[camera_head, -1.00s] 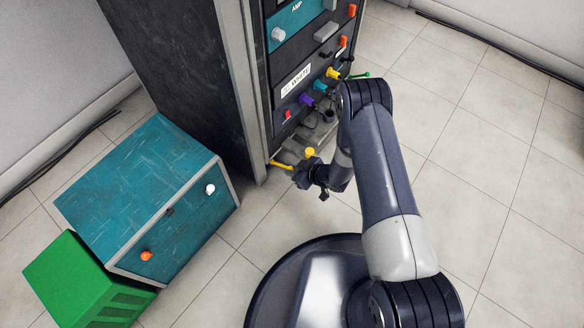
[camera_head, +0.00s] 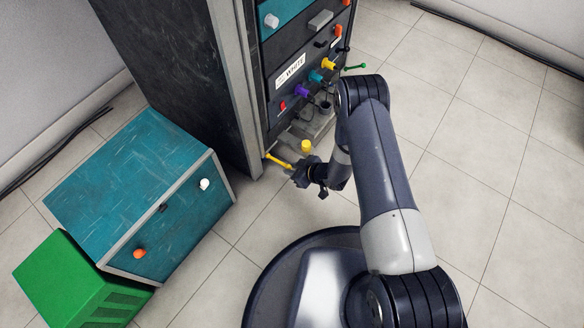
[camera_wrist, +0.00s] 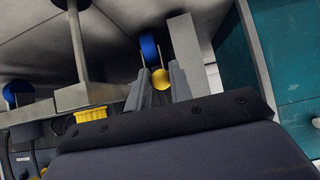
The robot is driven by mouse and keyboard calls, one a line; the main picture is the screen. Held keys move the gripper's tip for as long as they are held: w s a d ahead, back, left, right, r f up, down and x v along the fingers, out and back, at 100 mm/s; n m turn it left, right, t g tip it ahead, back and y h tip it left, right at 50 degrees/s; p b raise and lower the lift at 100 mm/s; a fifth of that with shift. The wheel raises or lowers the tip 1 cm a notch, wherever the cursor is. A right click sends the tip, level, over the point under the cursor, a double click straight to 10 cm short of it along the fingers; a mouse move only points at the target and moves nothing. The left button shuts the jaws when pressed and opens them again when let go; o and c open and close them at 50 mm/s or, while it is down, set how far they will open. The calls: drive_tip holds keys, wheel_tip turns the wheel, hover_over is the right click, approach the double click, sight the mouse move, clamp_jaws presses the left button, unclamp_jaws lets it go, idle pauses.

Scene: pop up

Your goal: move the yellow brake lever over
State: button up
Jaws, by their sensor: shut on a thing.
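The yellow brake lever (camera_head: 279,161) is a thin stick low on the rack's near corner, close to the floor. It slants down to the right, to my gripper (camera_head: 294,170). In the wrist view, my gripper (camera_wrist: 159,82) has its two grey fingers on either side of the lever's yellow round end (camera_wrist: 160,79). The gripper is shut on that end. The rest of the lever is mostly hidden in the wrist view. A blue wheel (camera_wrist: 148,48) shows just beyond the fingertips.
The dark rack (camera_head: 170,70) has coloured knobs on its front. A yellow knob (camera_head: 305,146) sits just above my gripper, and a green lever (camera_head: 355,67) sticks out right. A teal cabinet (camera_head: 125,180) and green box (camera_head: 70,280) stand left. The floor at right is clear.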

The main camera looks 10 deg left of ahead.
drive_tip(key=shift+f, duration=0.1)
wheel_tip(320, 180, down, 3)
drive_tip(key=b, duration=0.2)
drive_tip(key=shift+b, duration=0.4)
drive_tip(key=shift+f, duration=0.35)
drive_tip(key=o, duration=0.8)
drive_tip(key=shift+a, duration=0.1)
drive_tip(key=shift+o, duration=0.2)
drive_tip(key=shift+r, duration=0.1)
